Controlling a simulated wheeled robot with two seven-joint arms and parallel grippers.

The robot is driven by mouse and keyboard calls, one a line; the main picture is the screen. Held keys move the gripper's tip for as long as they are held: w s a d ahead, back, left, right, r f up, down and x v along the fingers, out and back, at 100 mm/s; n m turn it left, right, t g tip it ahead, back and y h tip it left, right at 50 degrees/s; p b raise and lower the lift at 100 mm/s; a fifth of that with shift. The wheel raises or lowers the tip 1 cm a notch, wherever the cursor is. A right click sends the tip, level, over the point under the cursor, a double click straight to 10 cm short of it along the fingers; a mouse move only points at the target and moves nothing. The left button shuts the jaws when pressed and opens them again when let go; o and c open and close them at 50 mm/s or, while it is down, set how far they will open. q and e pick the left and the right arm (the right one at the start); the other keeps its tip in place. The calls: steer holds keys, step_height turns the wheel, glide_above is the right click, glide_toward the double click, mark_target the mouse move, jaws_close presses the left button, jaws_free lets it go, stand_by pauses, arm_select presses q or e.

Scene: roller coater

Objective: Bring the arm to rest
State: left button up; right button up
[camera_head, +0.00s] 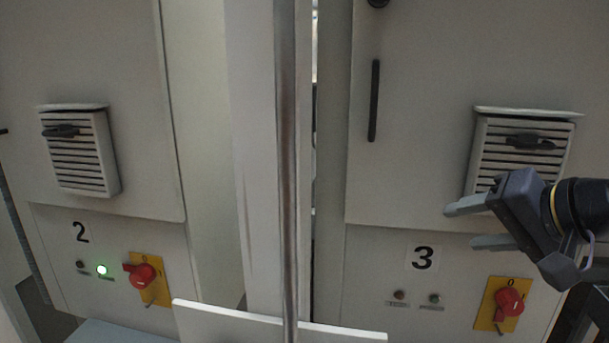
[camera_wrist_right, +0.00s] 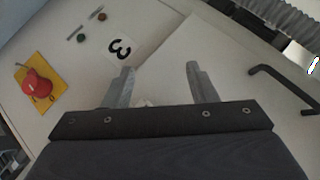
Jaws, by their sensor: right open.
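My right gripper (camera_head: 468,224) comes in from the right in the head view, in front of cabinet 3 (camera_head: 410,170). Its two grey fingers are apart with nothing between them. In the right wrist view the open fingers (camera_wrist_right: 160,88) point at the cabinet's pale front. The red rotary switch (camera_head: 508,302) on its yellow plate is below the gripper in the head view, and the gripper is clear of it. The switch also shows at the left of the right wrist view (camera_wrist_right: 38,86). My left gripper is out of view.
Cabinet 2 (camera_head: 100,165) stands at the left with a lit lamp (camera_head: 102,270) and a red switch (camera_head: 143,275). A vertical metal pole (camera_head: 286,150) runs between the cabinets. Cabinet 3 has a vent (camera_head: 490,150), a black handle (camera_head: 374,100) and two unlit lamps (camera_head: 435,298).

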steer(key=s+a+f+n+g, duration=0.1)
steer(key=s+f, duration=0.4)
steer(key=f, duration=0.5)
steer(key=s+a+f+n+g+h, duration=0.1)
steer(key=s+f+n+g, duration=0.1)
steer(key=s+f, duration=0.4)
steer(key=s+a+f+n+g, duration=0.1)
steer(key=s+f, duration=0.5)
steer(key=f, duration=0.8)
steer(key=shift+s+h+b, duration=0.25)
steer(key=shift+h+b, duration=0.05)
steer(key=shift+b, duration=0.1)
steer(key=shift+f, duration=0.1)
stand_by(0.6)
